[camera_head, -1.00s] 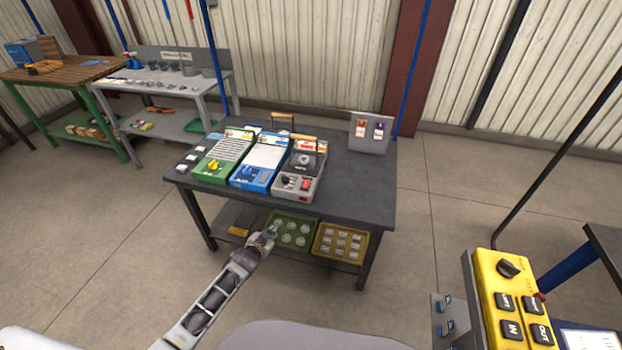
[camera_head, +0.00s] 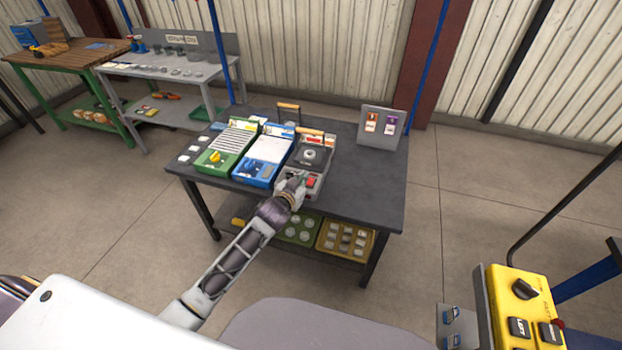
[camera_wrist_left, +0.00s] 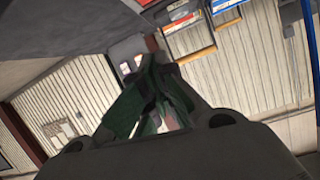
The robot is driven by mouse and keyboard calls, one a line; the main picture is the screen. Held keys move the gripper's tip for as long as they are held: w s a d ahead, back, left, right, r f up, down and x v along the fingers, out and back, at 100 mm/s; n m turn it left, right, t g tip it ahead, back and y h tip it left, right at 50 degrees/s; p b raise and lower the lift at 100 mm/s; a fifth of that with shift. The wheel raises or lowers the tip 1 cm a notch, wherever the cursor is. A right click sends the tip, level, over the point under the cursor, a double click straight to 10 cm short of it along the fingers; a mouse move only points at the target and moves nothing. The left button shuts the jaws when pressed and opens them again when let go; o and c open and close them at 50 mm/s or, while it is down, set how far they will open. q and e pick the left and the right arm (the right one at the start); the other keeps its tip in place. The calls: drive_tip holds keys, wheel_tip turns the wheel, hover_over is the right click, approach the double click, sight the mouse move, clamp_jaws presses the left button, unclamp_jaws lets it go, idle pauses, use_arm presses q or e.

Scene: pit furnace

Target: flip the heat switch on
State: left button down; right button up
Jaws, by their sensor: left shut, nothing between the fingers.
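A grey unit (camera_head: 315,156) with a dark top plate stands at the right of three units on the dark table. A red switch (camera_head: 311,182) shows on its front panel; its label and position are too small to read. My left gripper (camera_head: 299,178) is at that front panel, just left of the red switch, and hides part of the panel. I cannot tell whether it touches. Its fingers (camera_wrist_left: 152,92) are shut and empty in the left wrist view, close to a grey surface. My right gripper is not in view.
A green unit (camera_head: 226,146) and a blue unit (camera_head: 263,160) stand left of the grey one. A panel with cards (camera_head: 382,127) stands at the table's back right. A yellow control box (camera_head: 503,287) is at the lower right. The table's right side is clear.

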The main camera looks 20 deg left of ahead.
use_arm(q)
drive_tip(key=shift+s+a+f+n+y, duration=0.3)
drive_tip(key=shift+a+f+n, duration=0.15)
drive_tip(key=shift+n, duration=0.55)
drive_tip(key=shift+w, duration=0.1)
drive_tip(key=shift+w+f, duration=0.1)
drive_tip(key=shift+w, duration=0.05)
hover_over(311, 181)
drive_tip(key=s, duration=0.3)
drive_tip(key=shift+w+a+f, duration=0.1)
drive_tip(key=shift+f, duration=0.75)
drive_tip(key=shift+w+a+f, duration=0.1)
drive_tip(key=shift+f, duration=0.75)
wheel_tip(311, 181, down, 2)
drive_tip(key=shift+s+d+f, duration=0.1)
drive_tip(key=shift+s, duration=0.05)
drive_tip(key=shift+s+f, duration=0.1)
drive_tip(key=shift+f, duration=0.8)
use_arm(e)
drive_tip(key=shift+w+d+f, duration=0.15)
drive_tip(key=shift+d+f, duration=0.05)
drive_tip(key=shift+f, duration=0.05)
